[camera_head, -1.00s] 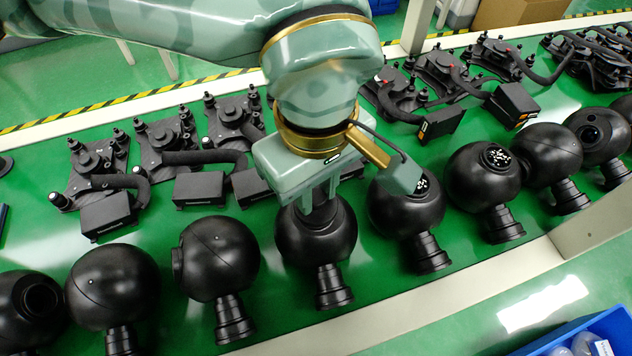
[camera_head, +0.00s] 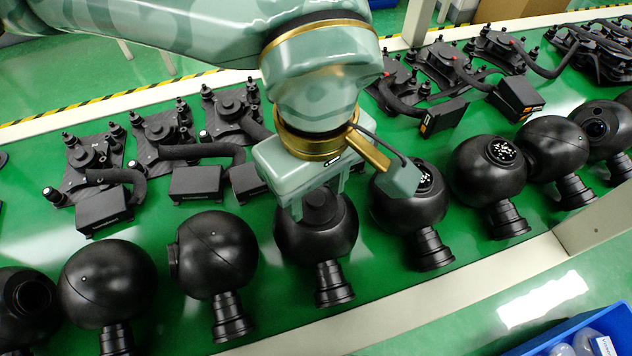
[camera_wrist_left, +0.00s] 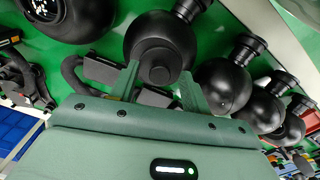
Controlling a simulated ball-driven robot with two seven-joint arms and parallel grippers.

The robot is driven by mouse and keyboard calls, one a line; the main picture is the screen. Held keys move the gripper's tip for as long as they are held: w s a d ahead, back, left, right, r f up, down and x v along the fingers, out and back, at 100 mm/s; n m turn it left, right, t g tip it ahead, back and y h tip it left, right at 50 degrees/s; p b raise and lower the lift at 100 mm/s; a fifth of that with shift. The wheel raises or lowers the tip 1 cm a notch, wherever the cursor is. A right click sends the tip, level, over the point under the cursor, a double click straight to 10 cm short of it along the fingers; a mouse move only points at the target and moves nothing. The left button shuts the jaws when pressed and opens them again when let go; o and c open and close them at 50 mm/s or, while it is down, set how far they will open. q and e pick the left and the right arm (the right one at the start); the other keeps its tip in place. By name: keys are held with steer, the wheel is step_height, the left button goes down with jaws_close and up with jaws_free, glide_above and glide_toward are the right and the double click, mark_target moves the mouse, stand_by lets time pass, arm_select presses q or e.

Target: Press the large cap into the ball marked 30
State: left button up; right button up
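A large black cap (camera_head: 321,207) sits in the upper opening of a black ball (camera_head: 308,242) in the middle of the row. The ball's number cannot be read. My left gripper (camera_head: 319,196) is above the ball, open, with its two fingers apart on either side of the cap. In the left wrist view the cap (camera_wrist_left: 157,73) shows as a round stepped disc on the ball (camera_wrist_left: 160,36), between the spread fingertips (camera_wrist_left: 159,72). How deep the cap sits cannot be told. My right gripper is not in view.
Other black balls on stands flank this one, a plain ball (camera_head: 217,250) on the left and one with an open top (camera_head: 412,205) close on the right. Black camera units (camera_head: 95,165) line the green bench behind. A blue crate (camera_head: 590,330) is at bottom right.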

mark_target(317, 198)
arm_select(q)
steer(key=shift+r, duration=0.1)
step_height(317, 198, up, 16)
steer(key=p, duration=0.5)
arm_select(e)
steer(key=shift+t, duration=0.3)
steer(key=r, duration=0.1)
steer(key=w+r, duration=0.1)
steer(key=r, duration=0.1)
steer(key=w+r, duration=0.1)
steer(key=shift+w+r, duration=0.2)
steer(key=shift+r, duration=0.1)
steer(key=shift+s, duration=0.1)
